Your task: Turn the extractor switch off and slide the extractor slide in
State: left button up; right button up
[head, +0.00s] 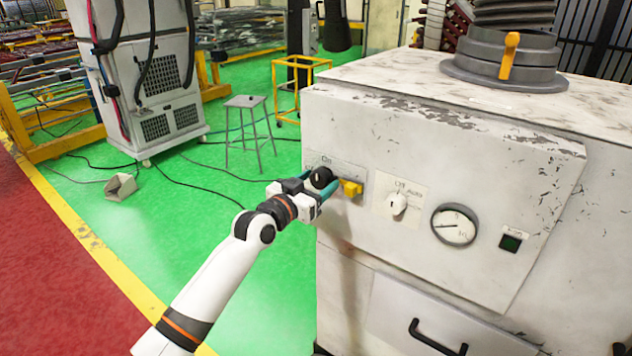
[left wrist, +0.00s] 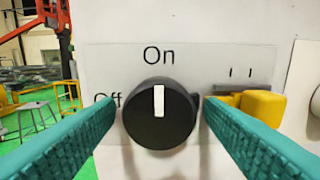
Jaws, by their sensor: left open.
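The black round extractor switch (head: 321,177) is on the front of the white cabinet. In the left wrist view the switch (left wrist: 158,113) has its white mark upright, pointing at "On"; "Off" is to its left. My left gripper (head: 312,190) is open, its two teal fingers on either side of the switch; I cannot tell whether they touch it. An orange handle (head: 509,56) stands upright at the grey duct collar on top of the cabinet; it looks like the extractor slide, but how far out it is cannot be told. My right gripper is not in view.
A yellow block (head: 351,188) sits just right of the switch, close to my right-hand finger. Farther right are a white selector knob (head: 397,204), a round gauge (head: 454,225) and a small dark display (head: 510,243). Green floor with a stool (head: 246,103) lies left.

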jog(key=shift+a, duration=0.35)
pick_arm(q)
jog(key=c, duration=1)
jog(key=shift+o, duration=0.2)
jog(key=shift+n, duration=1.5)
jog(key=n+p, duration=0.1)
jog(key=n, duration=0.4)
jog(key=shift+d, duration=0.1)
jog(key=n+p, duration=0.1)
jog(key=n, duration=0.4)
jog(key=shift+r, duration=0.1)
jog(key=n+p, duration=0.2)
jog(key=n, duration=0.2)
jog(key=shift+n, duration=0.4)
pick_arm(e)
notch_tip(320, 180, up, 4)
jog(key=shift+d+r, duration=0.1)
